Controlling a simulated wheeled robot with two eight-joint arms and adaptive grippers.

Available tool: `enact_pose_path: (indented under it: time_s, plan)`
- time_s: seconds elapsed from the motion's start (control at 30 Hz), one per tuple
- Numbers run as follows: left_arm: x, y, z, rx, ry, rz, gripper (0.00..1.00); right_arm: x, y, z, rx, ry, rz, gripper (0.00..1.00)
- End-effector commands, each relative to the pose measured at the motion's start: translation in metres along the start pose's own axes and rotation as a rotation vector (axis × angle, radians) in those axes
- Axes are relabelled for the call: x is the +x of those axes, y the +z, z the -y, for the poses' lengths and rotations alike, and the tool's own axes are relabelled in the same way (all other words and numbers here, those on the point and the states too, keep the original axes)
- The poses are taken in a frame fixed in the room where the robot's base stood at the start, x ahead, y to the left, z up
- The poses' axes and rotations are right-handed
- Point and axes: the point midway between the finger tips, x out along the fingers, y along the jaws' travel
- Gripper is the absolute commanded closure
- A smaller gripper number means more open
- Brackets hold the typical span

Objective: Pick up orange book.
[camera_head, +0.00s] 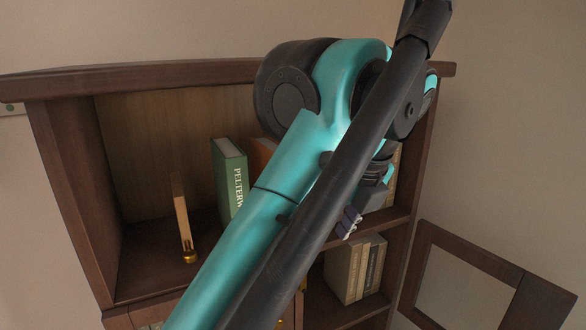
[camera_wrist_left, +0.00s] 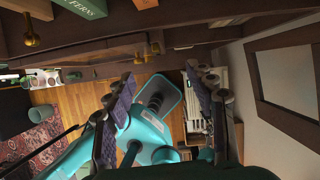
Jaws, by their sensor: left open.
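The orange book (camera_head: 262,152) stands upright on the upper shelf, just right of a green book (camera_head: 230,178). My teal and black arm covers much of it in the head view. In the left wrist view, an orange-brown block (camera_wrist_left: 145,3), perhaps its lower end, shows at the top edge beside the green book (camera_wrist_left: 85,8). My left gripper (camera_head: 349,222) is in front of the bookcase, right of and lower than the orange book. In the left wrist view its two fingers (camera_wrist_left: 160,76) are spread with nothing between them. My right gripper is not in view.
The wooden bookcase (camera_head: 75,180) has a side wall at left and shelf edges near the gripper. A thin wooden item with a brass base (camera_head: 188,257) stands left of the green book. More books (camera_head: 354,270) stand on the lower shelf. A framed panel (camera_head: 465,280) is at right.

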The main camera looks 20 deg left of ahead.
Motion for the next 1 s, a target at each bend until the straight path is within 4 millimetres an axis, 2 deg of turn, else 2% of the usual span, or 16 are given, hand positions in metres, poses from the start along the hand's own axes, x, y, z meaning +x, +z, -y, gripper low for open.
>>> enact_pose_path:
  time_s: [0.3, 0.5, 0.73, 1.0]
  plan:
    - [0.027, 0.064, -0.001, -0.009, 0.001, -0.001, 0.45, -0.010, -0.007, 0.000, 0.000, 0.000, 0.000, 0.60]
    - [0.040, 0.096, -0.001, -0.006, 0.000, 0.000, 0.45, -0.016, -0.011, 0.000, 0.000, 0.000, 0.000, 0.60]
    - [0.052, 0.105, 0.000, -0.004, -0.001, -0.001, 0.45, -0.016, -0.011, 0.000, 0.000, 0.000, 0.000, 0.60]
    - [0.090, 0.104, 0.000, -0.004, -0.002, 0.000, 0.45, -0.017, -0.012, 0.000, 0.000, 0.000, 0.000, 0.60]
